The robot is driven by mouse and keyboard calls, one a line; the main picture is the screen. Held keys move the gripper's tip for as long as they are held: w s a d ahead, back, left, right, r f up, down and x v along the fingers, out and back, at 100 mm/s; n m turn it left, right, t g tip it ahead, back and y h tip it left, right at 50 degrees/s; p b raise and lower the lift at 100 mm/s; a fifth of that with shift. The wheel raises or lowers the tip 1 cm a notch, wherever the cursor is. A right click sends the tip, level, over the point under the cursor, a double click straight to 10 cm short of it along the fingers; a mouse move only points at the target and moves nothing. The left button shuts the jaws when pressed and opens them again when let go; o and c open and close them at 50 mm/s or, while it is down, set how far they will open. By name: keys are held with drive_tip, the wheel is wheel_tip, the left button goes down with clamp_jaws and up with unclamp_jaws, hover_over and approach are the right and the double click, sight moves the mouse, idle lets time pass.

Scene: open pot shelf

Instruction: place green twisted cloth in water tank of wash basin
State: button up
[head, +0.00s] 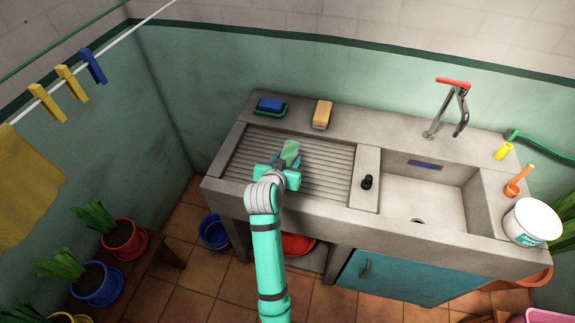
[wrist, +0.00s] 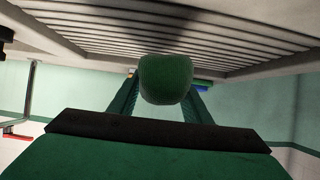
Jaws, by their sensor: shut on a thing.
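The green twisted cloth (head: 290,151) is held at the end of my gripper (head: 284,168) over the ribbed washboard side of the wash basin. In the wrist view the cloth (wrist: 166,79) sits between the two fingers of my gripper (wrist: 165,92), which are shut on it. The cloth's far side is hidden there. The wash basin (head: 240,190) is grey, with the ribbed board on the left and the square water tank (head: 425,203) on the right. The tank has a drain in its floor and no water that I can make out.
A dark knob (head: 367,182) stands on the divider between board and tank. A blue soap dish (head: 270,106) and an orange-and-cream brush (head: 322,114) lie on the back ledge. A red-handled tap (head: 448,105) rises behind the tank. A white tub (head: 532,222) stands at the right edge.

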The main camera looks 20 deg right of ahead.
drive_tip(key=shift+w+d+f, duration=0.15)
drive_tip(key=shift+w+f, duration=0.25)
drive_tip(key=shift+f, duration=0.1)
drive_tip(key=f, duration=0.1)
drive_tip(key=w+f, duration=0.1)
drive_tip(key=f, duration=0.1)
drive_tip(key=shift+d, duration=0.15)
drive_tip(key=shift+f, duration=0.45)
drive_tip(key=shift+f, duration=0.15)
drive_tip(key=o, duration=1.2)
